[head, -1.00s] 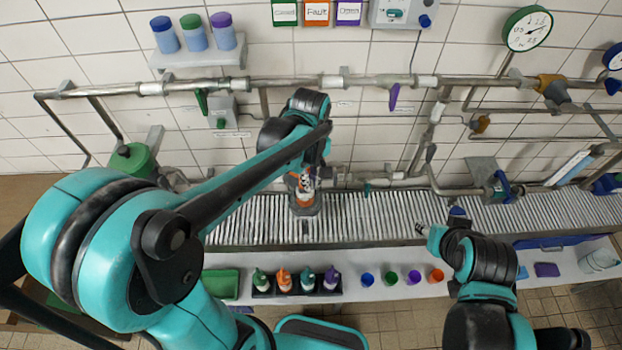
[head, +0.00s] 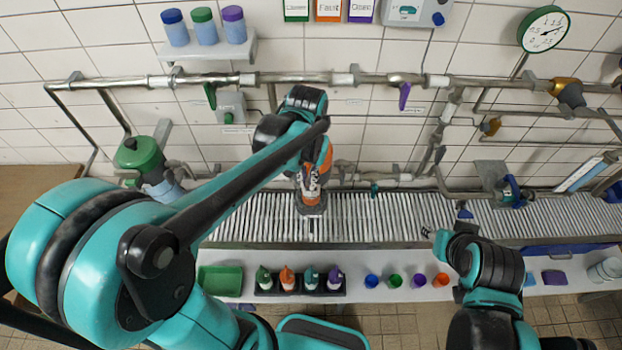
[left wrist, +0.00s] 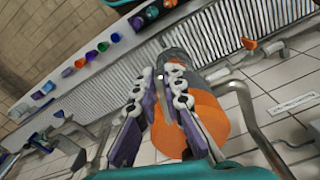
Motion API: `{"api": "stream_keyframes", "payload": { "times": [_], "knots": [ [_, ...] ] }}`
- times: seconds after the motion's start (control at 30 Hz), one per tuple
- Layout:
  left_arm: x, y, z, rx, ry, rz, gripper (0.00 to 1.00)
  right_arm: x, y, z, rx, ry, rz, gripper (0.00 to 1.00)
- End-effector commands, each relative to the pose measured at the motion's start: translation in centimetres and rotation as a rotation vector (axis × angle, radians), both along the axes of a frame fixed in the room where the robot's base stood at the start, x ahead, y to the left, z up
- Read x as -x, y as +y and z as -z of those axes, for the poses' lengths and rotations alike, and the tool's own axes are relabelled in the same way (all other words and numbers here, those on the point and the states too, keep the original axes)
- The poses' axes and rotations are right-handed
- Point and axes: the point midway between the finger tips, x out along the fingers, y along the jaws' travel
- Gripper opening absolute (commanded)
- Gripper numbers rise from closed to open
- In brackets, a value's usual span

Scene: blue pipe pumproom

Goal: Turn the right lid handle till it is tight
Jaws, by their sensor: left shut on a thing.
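My left gripper (head: 311,190) is over an orange and grey round body (head: 325,162) at the back edge of the ribbed shelf, seemingly the right lid. In the left wrist view my left fingers (left wrist: 160,76) are close together over this body, with its orange side (left wrist: 206,112) below them and grey part beyond. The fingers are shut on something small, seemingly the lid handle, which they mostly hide. A green-lidded vessel (head: 138,154) stands at the left. My right gripper (head: 428,233) is over the ribbed shelf's front, away from the lid; its jaws are too small to judge.
Pipes (head: 300,78) with valves run along the tiled wall. A black rack of bottles (head: 300,291), a green tray (head: 220,281) and several coloured cups (head: 394,281) stand on the white front ledge. The ribbed shelf (head: 375,220) is clear between my grippers.

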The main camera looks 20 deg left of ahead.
Motion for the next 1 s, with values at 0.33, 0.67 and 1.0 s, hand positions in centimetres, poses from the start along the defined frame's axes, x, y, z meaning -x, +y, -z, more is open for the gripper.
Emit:
{"api": "stream_keyframes", "payload": {
  "times": [0.33, 0.67, 1.0],
  "knots": [
    [-0.2, 0.9, 0.0, 0.0, 0.001, 0.326, 0.0, 0.0, 0.0, 0.4, 0.0, 0.0, 0.0, 0.4],
    [-0.6, 1.6, 0.0, -0.001, 0.001, 0.639, 0.0, 0.0, 0.0, 0.7, 0.0, 0.0, 0.0, 0.4],
    [-1.1, 2.1, 0.0, -0.001, 0.001, 0.926, 0.0, 0.0, 0.0, 0.9, 0.0, 0.0, 0.0, 0.4]
  ]
}}
